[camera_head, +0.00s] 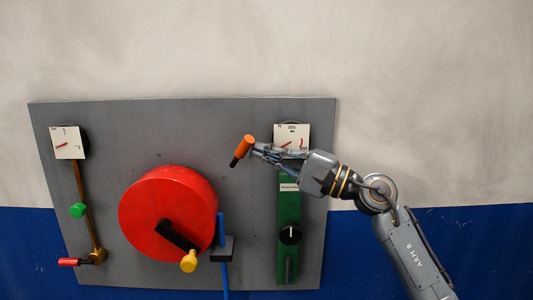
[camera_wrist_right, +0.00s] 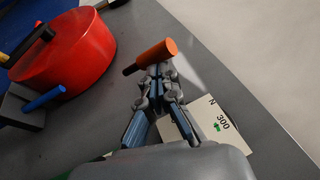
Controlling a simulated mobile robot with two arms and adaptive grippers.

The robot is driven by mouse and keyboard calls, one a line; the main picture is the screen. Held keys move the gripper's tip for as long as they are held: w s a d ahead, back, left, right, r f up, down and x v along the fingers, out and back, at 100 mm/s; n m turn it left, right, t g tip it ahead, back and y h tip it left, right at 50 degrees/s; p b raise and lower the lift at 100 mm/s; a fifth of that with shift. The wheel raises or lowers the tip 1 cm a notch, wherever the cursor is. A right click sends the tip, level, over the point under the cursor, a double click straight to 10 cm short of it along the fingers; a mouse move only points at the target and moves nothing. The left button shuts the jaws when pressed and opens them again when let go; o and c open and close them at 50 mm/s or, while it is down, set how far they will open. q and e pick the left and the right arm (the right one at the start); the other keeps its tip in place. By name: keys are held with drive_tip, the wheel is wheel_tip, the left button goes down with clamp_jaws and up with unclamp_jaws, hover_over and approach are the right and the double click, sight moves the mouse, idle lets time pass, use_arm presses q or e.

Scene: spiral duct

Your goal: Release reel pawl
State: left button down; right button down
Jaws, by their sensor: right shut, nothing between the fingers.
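The red reel (camera_head: 165,205) sits on a grey panel, with a black crank arm (camera_head: 177,235) and a yellow knob (camera_head: 188,262). It also shows at the upper left of the right wrist view (camera_wrist_right: 75,55). An orange handle with a dark stem (camera_head: 244,146) stands out to the right of the reel, tilted; it also shows in the right wrist view (camera_wrist_right: 155,52). Which part is the pawl is not certain. My right gripper (camera_head: 256,152) is shut and empty, its tips right at the orange handle; contact is unclear. My left gripper is out of view.
A blue rod (camera_head: 222,230) passes a dark block (camera_head: 229,249) beside the reel. A green unit (camera_head: 289,215) with a dial and a gauge (camera_head: 291,134) stands right. A brass pipe (camera_head: 82,190) with a green knob, red handle and gauge is left.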

sight(253, 136)
drive_tip(key=shift+a+r+h, duration=0.15)
drive_tip(key=shift+r+h, duration=0.1)
drive_tip(key=shift+h, duration=0.05)
drive_tip(key=a+r+n+g+h+p, duration=0.1)
drive_tip(key=h, duration=0.1)
drive_tip(key=a+r+n+h+p, duration=0.1)
drive_tip(key=shift+r+g+h, duration=0.4)
drive_tip(key=shift+a+r+n+g+h+p, duration=0.3)
drive_tip(key=shift+a+h+p, duration=0.1)
drive_tip(key=shift+a+h, duration=0.5)
drive_tip(key=shift+h, duration=0.2)
drive_tip(key=shift+a+r+b, duration=0.15)
drive_tip(key=shift+a+b, duration=0.35)
drive_tip(key=shift+a, duration=1)
drive_tip(key=shift+r, duration=0.1)
